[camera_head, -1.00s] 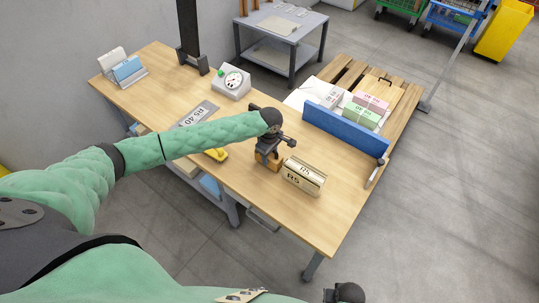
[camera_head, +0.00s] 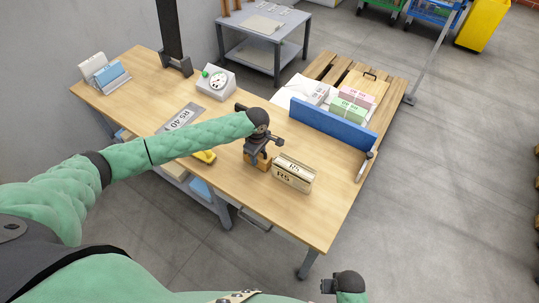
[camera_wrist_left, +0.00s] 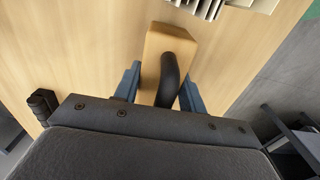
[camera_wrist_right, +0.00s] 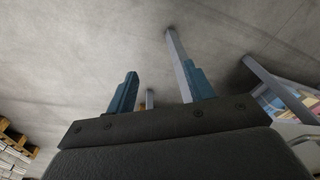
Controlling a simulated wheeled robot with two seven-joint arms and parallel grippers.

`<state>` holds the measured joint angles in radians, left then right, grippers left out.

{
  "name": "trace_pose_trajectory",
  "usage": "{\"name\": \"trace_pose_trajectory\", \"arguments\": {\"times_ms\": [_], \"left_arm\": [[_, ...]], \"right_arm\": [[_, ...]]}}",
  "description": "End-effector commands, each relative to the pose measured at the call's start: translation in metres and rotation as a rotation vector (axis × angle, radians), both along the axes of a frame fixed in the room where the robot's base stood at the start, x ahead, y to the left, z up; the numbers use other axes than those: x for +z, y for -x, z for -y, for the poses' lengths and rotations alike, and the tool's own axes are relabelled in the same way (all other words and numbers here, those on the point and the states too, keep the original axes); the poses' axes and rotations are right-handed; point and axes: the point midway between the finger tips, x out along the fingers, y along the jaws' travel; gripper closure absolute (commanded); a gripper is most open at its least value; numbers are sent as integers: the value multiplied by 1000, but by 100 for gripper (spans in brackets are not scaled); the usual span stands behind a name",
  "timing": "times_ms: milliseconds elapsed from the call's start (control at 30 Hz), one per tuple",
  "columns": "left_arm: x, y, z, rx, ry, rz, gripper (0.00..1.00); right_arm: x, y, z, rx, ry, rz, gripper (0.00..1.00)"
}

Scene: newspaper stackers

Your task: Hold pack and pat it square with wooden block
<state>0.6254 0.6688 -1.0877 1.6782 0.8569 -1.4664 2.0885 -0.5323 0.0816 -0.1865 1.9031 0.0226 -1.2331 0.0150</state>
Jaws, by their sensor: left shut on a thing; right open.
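The pack (camera_head: 293,173), a cream bundle marked R5, lies on the wooden table near its front right part. Its layered edges show at the top of the left wrist view (camera_wrist_left: 225,7). The wooden block (camera_head: 259,161) stands on the table just left of the pack. In the left wrist view the block (camera_wrist_left: 157,48) has a dark curved handle. My left gripper (camera_head: 262,148) is shut on the block, with blue fingers either side of the handle (camera_wrist_left: 162,88). My right gripper (camera_head: 328,286) is open and empty, low beyond the table's front edge; its fingers (camera_wrist_right: 157,88) show apart over the floor.
A blue board (camera_head: 333,124) stands along the table's right end. A dial scale (camera_head: 216,83), an R5 40 plate (camera_head: 182,117) and a yellow item (camera_head: 205,156) lie further left.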

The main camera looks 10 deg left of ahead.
Motion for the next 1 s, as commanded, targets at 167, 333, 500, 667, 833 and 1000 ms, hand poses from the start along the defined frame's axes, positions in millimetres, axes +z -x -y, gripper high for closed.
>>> {"name": "trace_pose_trajectory", "arguments": {"times_ms": [167, 333, 500, 667, 833, 1000], "left_arm": [[0, 0, 0, 0, 0, 0, 89], [0, 0, 0, 0, 0, 0, 89], [0, 0, 0, 0, 0, 0, 89], [0, 0, 0, 0, 0, 0, 89], [0, 0, 0, 0, 0, 0, 89], [0, 0, 0, 0, 0, 0, 89]], "right_arm": [[14, -41, 13, -5, 18, 43, 47], [39, -101, 33, -22, 46, 102, 47], [69, -159, 54, -45, 77, 164, 47], [102, -210, 75, -71, 106, 221, 47], [137, -259, 86, -84, 123, 269, 47], [169, -298, 73, -59, 111, 290, 47]]}}
